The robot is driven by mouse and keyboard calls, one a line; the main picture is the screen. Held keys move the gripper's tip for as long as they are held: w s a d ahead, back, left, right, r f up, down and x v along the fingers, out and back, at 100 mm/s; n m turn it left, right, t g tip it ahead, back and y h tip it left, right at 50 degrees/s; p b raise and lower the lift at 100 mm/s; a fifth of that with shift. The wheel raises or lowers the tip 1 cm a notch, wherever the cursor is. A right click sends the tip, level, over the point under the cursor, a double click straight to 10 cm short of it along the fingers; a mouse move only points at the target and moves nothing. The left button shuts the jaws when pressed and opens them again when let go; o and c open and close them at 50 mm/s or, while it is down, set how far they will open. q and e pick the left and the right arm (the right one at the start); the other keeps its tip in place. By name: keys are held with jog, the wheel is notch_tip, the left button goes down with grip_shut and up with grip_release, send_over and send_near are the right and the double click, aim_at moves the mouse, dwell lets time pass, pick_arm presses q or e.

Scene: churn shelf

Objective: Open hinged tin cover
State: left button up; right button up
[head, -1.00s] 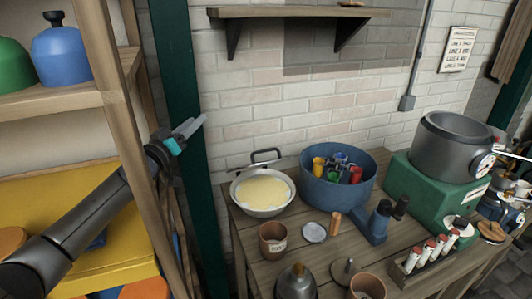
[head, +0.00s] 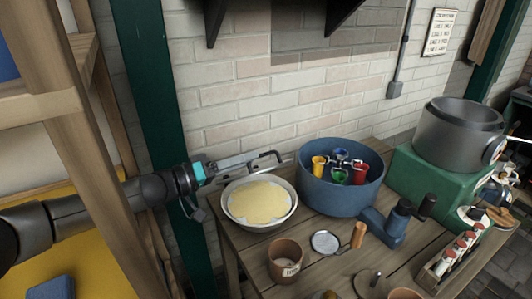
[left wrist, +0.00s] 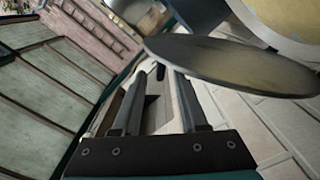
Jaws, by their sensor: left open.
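A round pale pan-like tin (head: 283,221) with a yellow surface inside stands on the wooden table. I cannot make out a hinge. My left gripper (head: 240,162) is at the tin's back left side, its fingers reaching along the wall side toward the handle. In the left wrist view my left gripper (left wrist: 158,84) is open, with nothing seen between its fingers. A grey-brown flat disc (left wrist: 230,66) lies just beyond the tips; I cannot tell whether it is the cover. My right gripper is not in view.
A blue tub (head: 335,190) with coloured cups stands right of the tin. A brown pot (head: 285,258) and a small round lid (head: 324,242) are in front. The brick wall is close behind.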

aim_at(273, 152)
pick_arm(q)
jog(key=b+x, duration=0.1)
jog(key=x, duration=0.6)
jog(key=shift+d, duration=0.1)
grip_shut()
dwell(1.4)
